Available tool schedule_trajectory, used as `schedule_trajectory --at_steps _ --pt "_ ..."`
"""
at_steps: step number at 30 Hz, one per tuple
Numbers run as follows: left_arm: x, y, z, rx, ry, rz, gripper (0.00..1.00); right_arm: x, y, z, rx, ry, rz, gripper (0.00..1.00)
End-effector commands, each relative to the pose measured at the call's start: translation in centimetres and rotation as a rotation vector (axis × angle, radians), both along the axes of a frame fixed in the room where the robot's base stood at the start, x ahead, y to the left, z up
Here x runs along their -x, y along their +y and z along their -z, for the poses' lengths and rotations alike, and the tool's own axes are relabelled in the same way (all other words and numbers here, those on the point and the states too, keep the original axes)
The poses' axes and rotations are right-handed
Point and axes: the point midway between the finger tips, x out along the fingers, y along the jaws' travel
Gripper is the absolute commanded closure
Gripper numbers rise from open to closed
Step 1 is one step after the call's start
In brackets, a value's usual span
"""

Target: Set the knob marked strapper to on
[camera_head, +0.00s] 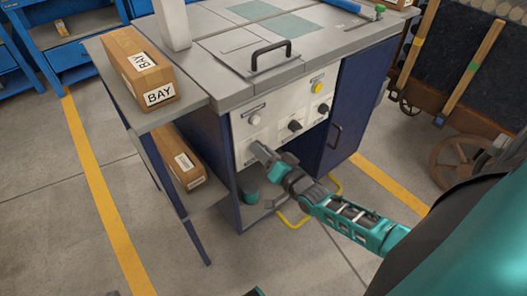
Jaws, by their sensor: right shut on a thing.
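A pale control panel (277,107) is on the front of a grey-topped, dark blue cabinet. It carries a white button (255,119), a yellow button (317,88) and two black knobs, one in the middle (295,125) and one at the right (323,108). The labels are too small to read. My right gripper (261,150) is at the panel's lower left. It is shut on a knob there, which its fingers hide, so I cannot tell that knob's setting.
A hinged lid with a dark handle (271,55) is on the cabinet top. A BAY box (140,72) stands on the left side shelf, with another box (182,160) below. A wheeled wooden cart (457,105) stands at the right. The floor in front is mostly clear.

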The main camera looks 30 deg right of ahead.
Motion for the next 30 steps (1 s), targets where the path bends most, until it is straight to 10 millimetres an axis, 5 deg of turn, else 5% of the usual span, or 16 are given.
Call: schedule_trajectory --at_steps 4,5,12,23,30 --pt "0.0 -0.1 -0.1 0.003 -0.001 -0.002 1.0 0.0 0.0 0.0 -0.004 0.001 0.001 0.93" --pt "0.0 -0.1 -0.1 0.003 -0.001 -0.002 1.0 0.0 0.0 0.0 -0.004 0.001 0.001 0.61" --pt "-0.1 -0.1 -0.1 0.003 -0.003 -0.001 1.0 0.0 0.0 0.0 -0.002 0.001 0.001 0.38" --pt "-0.2 0.1 -0.5 -0.004 -0.006 0.003 1.0 0.8 -0.1 0.0 0.0 0.002 0.001 0.37" --pt "-0.2 0.1 -1.7 -0.007 -0.006 0.005 1.0 5.3 -0.4 -0.1 0.0 0.006 0.0 0.37"
